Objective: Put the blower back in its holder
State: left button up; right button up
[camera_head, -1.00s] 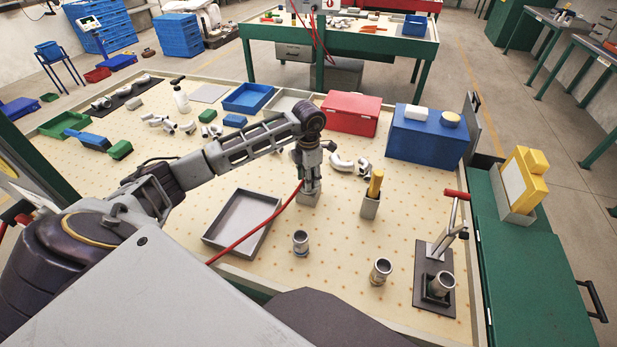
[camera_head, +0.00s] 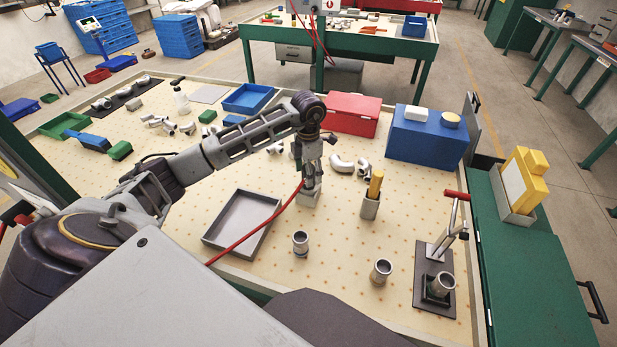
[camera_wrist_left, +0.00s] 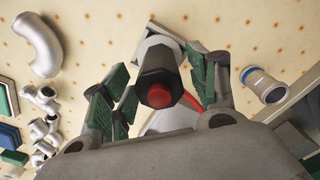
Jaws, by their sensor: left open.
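The blower (camera_wrist_left: 158,88) shows in the left wrist view as a dark body with a red end, pointing up at the camera. Its lower end is in or over the pale grey holder (camera_wrist_left: 150,48); how deep it sits is hidden. The holder also shows on the table in the head view (camera_head: 309,199). A red hose (camera_head: 262,229) runs from there to the lower left. My left gripper (camera_head: 312,181) is above the holder. In the left wrist view its green-padded fingers (camera_wrist_left: 165,92) are open on either side of the blower, with gaps. My right gripper is out of view.
A small holder with a yellow-handled tool (camera_head: 371,205) stands close on the right. An empty grey tray (camera_head: 212,238) is at the left. Metal cylinders (camera_head: 300,243) and a clamp stand (camera_head: 437,300) are nearer. Curved pipes (camera_head: 342,165) lie behind.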

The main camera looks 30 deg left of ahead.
pick_arm(q)
jog(key=r, duration=1.1)
jog(key=shift+s, duration=0.35)
jog(key=shift+f, duration=0.1)
